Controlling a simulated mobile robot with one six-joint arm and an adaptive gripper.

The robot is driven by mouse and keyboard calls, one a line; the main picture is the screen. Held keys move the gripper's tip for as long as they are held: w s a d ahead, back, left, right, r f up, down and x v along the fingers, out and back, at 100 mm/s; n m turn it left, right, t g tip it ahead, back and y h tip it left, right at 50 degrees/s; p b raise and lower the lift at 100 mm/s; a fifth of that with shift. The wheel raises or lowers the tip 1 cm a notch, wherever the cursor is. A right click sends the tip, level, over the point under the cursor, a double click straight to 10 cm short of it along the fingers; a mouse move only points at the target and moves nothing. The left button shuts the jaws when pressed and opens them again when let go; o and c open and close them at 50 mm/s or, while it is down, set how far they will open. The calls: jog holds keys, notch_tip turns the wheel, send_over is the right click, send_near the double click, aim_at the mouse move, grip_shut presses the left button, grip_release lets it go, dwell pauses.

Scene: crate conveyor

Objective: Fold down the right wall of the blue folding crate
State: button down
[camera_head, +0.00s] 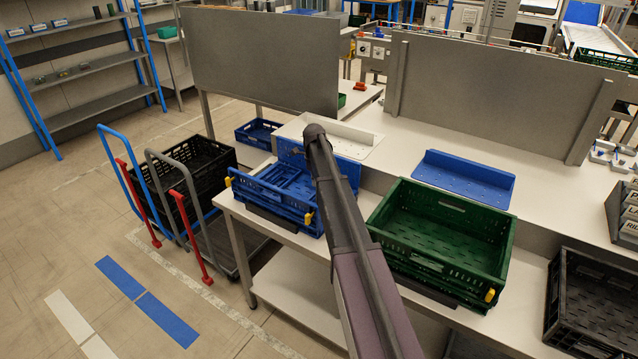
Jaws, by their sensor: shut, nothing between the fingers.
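The blue folding crate (262,205) sits on the white workbench in the middle left of the view. Its back panel (290,152) stands up, and blue slatted panels appear to lie low inside it. Yellow latches show at its left end (229,181) and near its front right corner (308,218). My arm crosses in front of the crate's right side and hides most of it, so I cannot tell how the right wall stands. My gripper is not visible; the arm's upper end is above the crate's back right.
A green crate (440,268) stands on the bench to the right, with a black crate (590,300) beyond it. A white tray (365,152) and a blue tray (463,178) lie behind. A trolley with a black crate (205,158) stands left of the bench.

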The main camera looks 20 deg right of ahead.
aim_at(311, 197)
jog(key=f+b, duration=0.1)
jog(key=w+f+b, duration=0.1)
jog(key=f, duration=0.1)
jog(key=w+a+f+b, duration=0.1)
jog(key=shift+f, duration=0.2)
jog(key=shift+w+a+f+b, duration=0.25)
jog(key=shift+f+b, duration=0.45)
jog(key=shift+b, duration=0.15)
jog(key=shift+w+a+f+b, duration=0.2)
jog(key=shift+f+b, duration=0.45)
jog(key=shift+b, duration=0.15)
jog(key=shift+r, duration=0.15)
notch_tip(311, 197, up, 4)
jog(key=p, duration=0.4)
jog(key=shift+w+r+p, duration=0.1)
jog(key=shift+r+p, duration=0.15)
jog(key=shift+p, duration=0.15)
jog(key=w+a+r+p, duration=0.4)
jog(key=w+r+p, duration=0.1)
jog(key=r+p, duration=0.1)
jog(key=shift+w+r, duration=0.2)
jog(key=shift+w, duration=0.1)
jog(key=shift+a, duration=0.1)
